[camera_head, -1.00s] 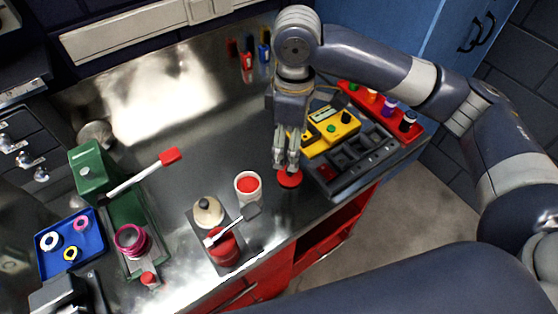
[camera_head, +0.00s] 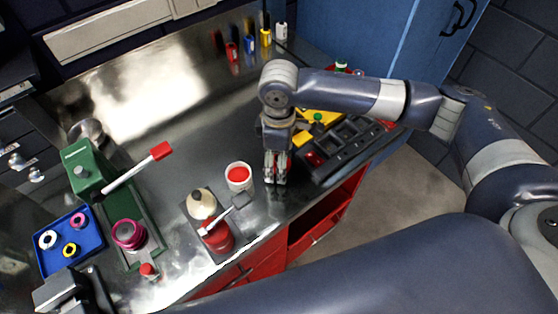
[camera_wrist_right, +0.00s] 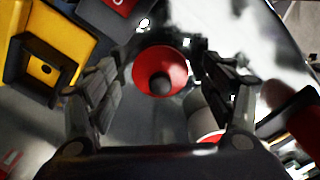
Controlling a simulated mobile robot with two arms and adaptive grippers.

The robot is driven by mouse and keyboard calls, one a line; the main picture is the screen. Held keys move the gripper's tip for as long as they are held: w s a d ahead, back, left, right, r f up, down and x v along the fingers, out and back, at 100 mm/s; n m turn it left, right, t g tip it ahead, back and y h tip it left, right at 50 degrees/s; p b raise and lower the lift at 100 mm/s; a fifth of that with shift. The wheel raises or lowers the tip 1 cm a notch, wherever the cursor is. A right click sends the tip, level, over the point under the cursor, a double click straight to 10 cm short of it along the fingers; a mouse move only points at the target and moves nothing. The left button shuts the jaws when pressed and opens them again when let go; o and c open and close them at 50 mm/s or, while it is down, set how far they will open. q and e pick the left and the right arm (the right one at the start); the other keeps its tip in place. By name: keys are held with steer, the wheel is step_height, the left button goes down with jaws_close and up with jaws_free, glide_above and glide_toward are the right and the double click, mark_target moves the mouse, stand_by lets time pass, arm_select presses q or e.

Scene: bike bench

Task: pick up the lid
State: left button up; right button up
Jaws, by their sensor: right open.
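The lid (camera_wrist_right: 160,72), round and red with a dark knob in its middle, lies between the fingers of my right gripper in the right wrist view. The gripper (camera_wrist_right: 160,95) is open, with one finger on each side of the lid and a gap to each. In the head view my right gripper (camera_head: 276,178) points down at the bench just right of a white cup (camera_head: 240,186) with red inside. The lid is mostly hidden behind the fingers there.
Right of the gripper are a dark compartment tray (camera_head: 338,160) and a yellow case (camera_head: 320,117). The bench's front edge is close.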

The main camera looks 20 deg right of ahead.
steer(key=shift+c, duration=0.2)
steer(key=c, duration=0.9)
steer(key=shift+c, duration=0.3)
arm_select(q)
steer(key=shift+s+a+f, duration=0.1)
steer(key=shift+s+a, duration=0.15)
steer(key=shift+s, duration=0.7)
